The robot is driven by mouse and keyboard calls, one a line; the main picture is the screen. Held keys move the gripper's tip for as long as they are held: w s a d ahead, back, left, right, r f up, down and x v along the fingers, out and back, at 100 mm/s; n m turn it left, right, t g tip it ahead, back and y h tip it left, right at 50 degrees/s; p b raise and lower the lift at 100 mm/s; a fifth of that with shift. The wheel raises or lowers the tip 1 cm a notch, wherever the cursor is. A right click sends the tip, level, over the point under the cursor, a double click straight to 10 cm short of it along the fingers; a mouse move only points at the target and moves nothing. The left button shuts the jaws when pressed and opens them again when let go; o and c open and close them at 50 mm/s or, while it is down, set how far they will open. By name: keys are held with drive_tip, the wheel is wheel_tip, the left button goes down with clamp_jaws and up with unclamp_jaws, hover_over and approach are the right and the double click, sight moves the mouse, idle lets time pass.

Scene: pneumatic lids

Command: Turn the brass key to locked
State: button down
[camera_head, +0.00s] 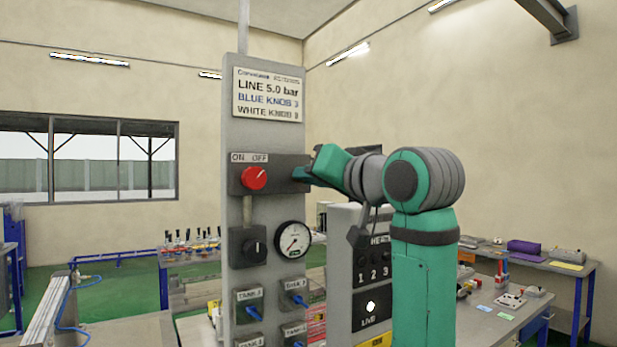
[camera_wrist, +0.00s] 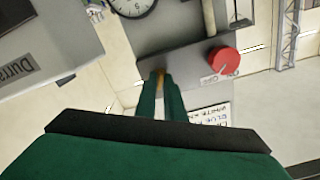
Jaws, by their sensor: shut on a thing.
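My gripper (camera_head: 304,174) reaches the right end of the dark switch box (camera_head: 246,187) on the grey column. In the wrist view its two green fingers (camera_wrist: 160,92) are close together on the brass key (camera_wrist: 160,76). Only a small brass-coloured part of the key shows between the fingertips, at the box face. The fingers hide the rest, and I cannot tell its turn angle or any lock marks. In the head view the key is hidden behind my gripper.
A red knob (camera_head: 254,178) under an ON/OFF label sits left of my gripper. A grey numbered panel (camera_head: 345,224) stands close on the right. A sign (camera_head: 268,94) hangs above.

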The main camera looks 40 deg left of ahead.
drive_tip(key=shift+f+m, duration=0.15)
drive_tip(key=shift+m, duration=1.55)
drive_tip(key=c, duration=2)
unclamp_jaws()
drive_tip(key=shift+v, duration=5.4)
